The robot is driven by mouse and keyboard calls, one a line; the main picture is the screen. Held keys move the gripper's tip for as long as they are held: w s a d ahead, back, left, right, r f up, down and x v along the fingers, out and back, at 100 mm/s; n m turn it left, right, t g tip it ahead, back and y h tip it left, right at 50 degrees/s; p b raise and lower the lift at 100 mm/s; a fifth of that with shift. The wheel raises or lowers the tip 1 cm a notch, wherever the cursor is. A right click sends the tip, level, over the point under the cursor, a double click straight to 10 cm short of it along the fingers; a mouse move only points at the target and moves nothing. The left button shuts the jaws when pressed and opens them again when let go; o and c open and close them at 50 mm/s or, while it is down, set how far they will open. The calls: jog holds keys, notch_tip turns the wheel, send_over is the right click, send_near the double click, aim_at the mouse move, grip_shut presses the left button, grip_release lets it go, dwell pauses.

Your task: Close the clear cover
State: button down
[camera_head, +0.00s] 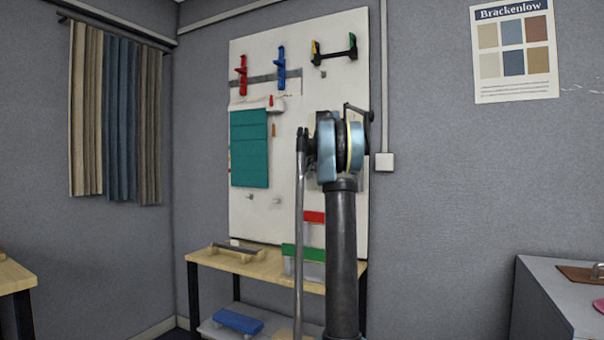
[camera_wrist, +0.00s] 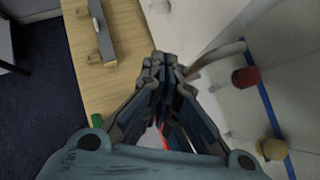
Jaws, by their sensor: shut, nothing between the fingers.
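I cannot clearly make out the clear cover in either view; my arm hides part of the wall board in the head view. In the wrist view my gripper (camera_wrist: 165,65) is shut and empty, its fingertips together. Its tips appear beside the edge of the wooden bench (camera_wrist: 125,75). A pale curved bar (camera_wrist: 218,59) lies just right of the fingertips; I cannot tell whether they touch. In the head view the fingers are hidden behind my arm.
A white wall board (camera_head: 350,23) holds red, blue and black tools and a teal panel (camera_head: 249,148). The bench (camera_head: 215,265) below carries a grey tool (camera_wrist: 102,30). Red (camera_wrist: 245,78) and yellow (camera_wrist: 272,149) knobs stick out at right. A grey cabinet (camera_head: 540,285) stands at far right.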

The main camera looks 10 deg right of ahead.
jog(key=shift+w, duration=0.2)
jog(key=shift+s, duration=0.1)
dwell(0.4)
jog(key=s+a+r, duration=0.5)
jog(key=s+r, duration=0.2)
jog(key=s, duration=0.2)
jog(key=s+a+f+n+g, duration=0.25)
jog(key=s+f+n, duration=0.6)
jog(key=s, duration=0.45)
jog(key=s+f+n+g+h, duration=0.1)
jog(key=s+f+n, duration=1)
jog(key=s+f, duration=0.9)
jog(key=s+a+f+n+g+h, duration=0.1)
jog(key=s+f+n+g+h, duration=0.1)
jog(key=s+f+n, duration=1)
jog(key=s+f, duration=0.9)
jog(key=f, duration=0.4)
jog(key=shift+s+a+f+h, duration=0.15)
jog(key=shift+s+f+h, duration=0.05)
jog(key=shift+s+h, duration=0.1)
